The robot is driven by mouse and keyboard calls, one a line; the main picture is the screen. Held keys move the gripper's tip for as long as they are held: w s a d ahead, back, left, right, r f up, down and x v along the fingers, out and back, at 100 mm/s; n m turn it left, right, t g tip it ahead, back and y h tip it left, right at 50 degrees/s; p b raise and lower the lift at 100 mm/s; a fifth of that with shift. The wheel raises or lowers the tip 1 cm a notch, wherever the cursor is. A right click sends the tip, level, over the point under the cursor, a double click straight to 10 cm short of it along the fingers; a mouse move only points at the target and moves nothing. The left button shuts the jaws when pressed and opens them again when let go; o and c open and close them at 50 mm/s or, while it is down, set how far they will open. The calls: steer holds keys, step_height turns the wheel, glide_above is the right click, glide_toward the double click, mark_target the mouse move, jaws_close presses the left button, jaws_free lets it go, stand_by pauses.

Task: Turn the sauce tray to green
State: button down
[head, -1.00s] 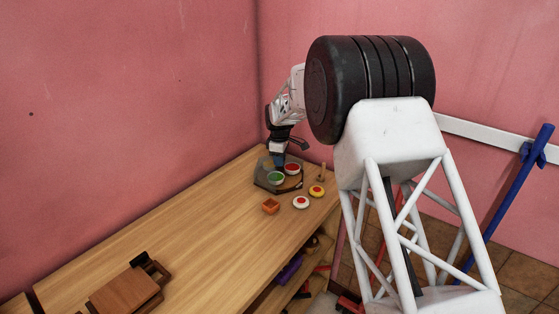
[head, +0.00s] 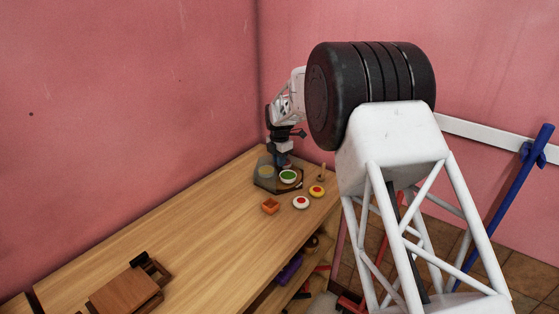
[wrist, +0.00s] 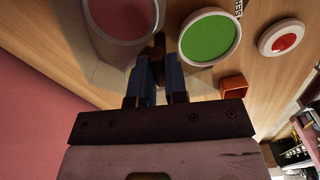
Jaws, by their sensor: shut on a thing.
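The sauce tray (head: 263,184) is a dark, angular, see-through turntable near the table's far corner. A bowl of green sauce (head: 289,176) is on its right front side and shows clearly in the wrist view (wrist: 209,38). A pale yellowish bowl (head: 265,171) is on its left. A bowl of dark red sauce (wrist: 122,16) is at the top left of the wrist view; I cannot make it out in the head view. My gripper (head: 281,164) is over the tray's middle. In the wrist view my gripper (wrist: 154,78) is shut on the dark central knob (wrist: 159,46).
A small orange box (head: 270,206), a white dish with a red middle (head: 301,202) and a yellow dish with red (head: 316,191) stand in front of the tray. A wooden peg (head: 321,172) is to its right. A brown wooden item (head: 125,290) is at front left. The middle table is clear.

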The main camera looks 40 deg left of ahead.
steer(key=shift+r+n, duration=0.1)
steer(key=shift+n, duration=1.2)
steer(key=c, duration=1.1)
jaws_free()
steer(key=shift+c, duration=0.2)
steer(key=shift+r, duration=3.85)
